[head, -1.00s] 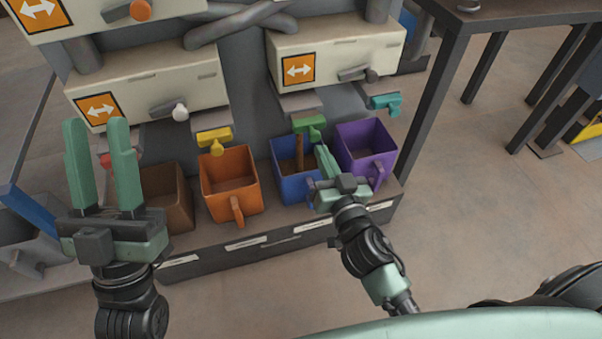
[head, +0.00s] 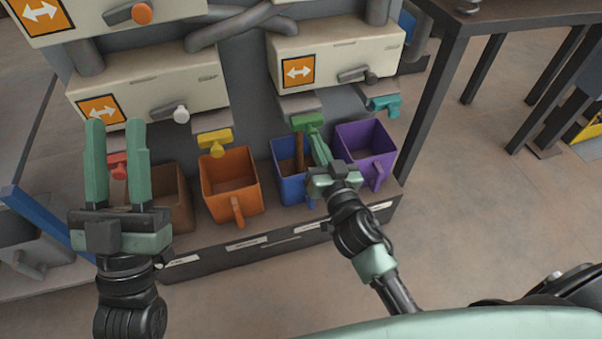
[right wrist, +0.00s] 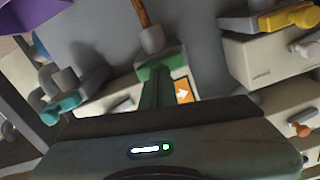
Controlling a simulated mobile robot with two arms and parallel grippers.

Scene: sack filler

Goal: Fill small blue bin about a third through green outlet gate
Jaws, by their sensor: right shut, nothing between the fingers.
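The small blue bin (head: 291,187) stands on the low shelf below the green outlet gate (head: 306,121). A brown stream (head: 299,150) falls from the gate's outlet into the bin. It also shows in the right wrist view (right wrist: 141,12). The fill level inside is hard to read, partly hidden by the bin wall and my arm. My right gripper (head: 315,136) is shut and empty, its fingertips at the green gate and seemingly touching it; the right wrist view shows them against the green part (right wrist: 160,65). My left gripper (head: 115,123) is open and empty, at the left.
An orange bin (head: 231,183) and a brown bin (head: 178,205) stand left of the blue bin. A purple bin (head: 362,150) is close on its right. Yellow (head: 215,141), red (head: 118,166) and teal (head: 385,105) gates are nearby. A dark table (head: 445,60) stands right.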

